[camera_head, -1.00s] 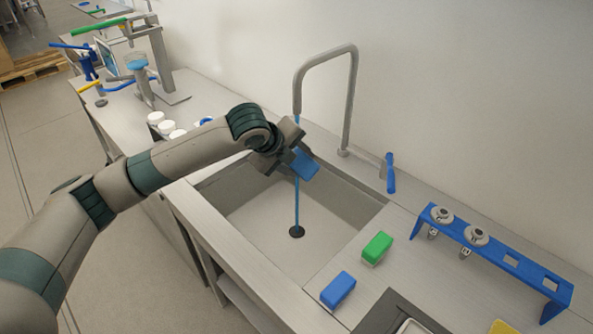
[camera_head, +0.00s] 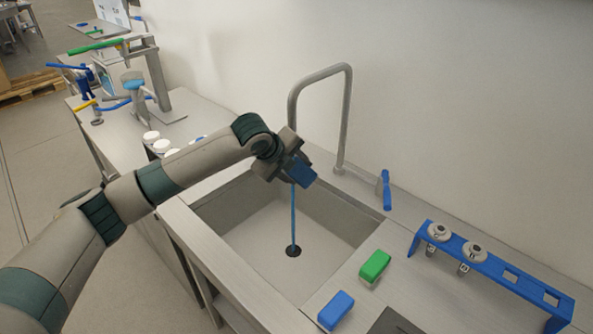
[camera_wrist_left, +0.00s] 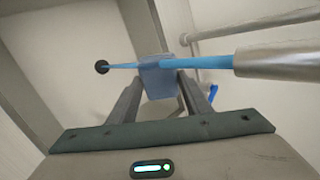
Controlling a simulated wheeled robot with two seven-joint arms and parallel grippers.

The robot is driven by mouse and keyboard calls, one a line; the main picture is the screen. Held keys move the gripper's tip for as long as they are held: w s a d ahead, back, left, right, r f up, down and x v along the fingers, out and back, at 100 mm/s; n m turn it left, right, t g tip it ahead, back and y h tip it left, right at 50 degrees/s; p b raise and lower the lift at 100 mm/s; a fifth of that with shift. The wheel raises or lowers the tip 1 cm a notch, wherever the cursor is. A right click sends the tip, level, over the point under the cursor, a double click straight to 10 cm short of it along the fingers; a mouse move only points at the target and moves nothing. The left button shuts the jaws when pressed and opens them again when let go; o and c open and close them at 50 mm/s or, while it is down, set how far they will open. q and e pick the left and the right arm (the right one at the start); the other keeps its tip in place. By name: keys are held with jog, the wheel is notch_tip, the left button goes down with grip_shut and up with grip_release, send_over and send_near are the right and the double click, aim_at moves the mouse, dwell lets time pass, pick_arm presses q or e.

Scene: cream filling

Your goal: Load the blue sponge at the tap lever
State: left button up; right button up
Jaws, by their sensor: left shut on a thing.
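My left gripper (camera_head: 290,165) is shut on a dark blue sponge (camera_head: 302,175) under the tap spout, above the sink (camera_head: 240,225). In the left wrist view the sponge (camera_wrist_left: 158,78) sits between the two fingertips. The blue water stream (camera_head: 293,220) runs from the spout (camera_wrist_left: 275,62) to the sponge and on down to the drain (camera_head: 293,250). Whether the sponge is soaked cannot be told. The blue tap lever (camera_head: 386,190) is on the counter right of the tap (camera_head: 345,115). Another, lighter blue sponge (camera_head: 336,309) lies on the front counter. My right gripper is out of view.
A green sponge (camera_head: 375,266) lies right of the sink. A blue rack (camera_head: 495,272) with metal fittings stands on the right counter. White-lidded jars (camera_head: 152,137) stand left of the sink, partly behind my arm.

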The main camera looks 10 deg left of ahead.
aim_at(302, 186)
pick_arm(q)
jog(key=shift+s, duration=0.1)
dwell(0.4)
jog(key=shift+s+r+p, duration=0.1)
jog(key=shift+s+p, duration=0.3)
jog(key=shift+p, duration=0.05)
jog(key=shift+s+p, duration=1.2)
jog(key=shift+s, duration=0.75)
jog(key=shift+s+d+p, duration=0.1)
jog(key=shift+s+p, duration=0.7)
jog(key=shift+s, duration=0.75)
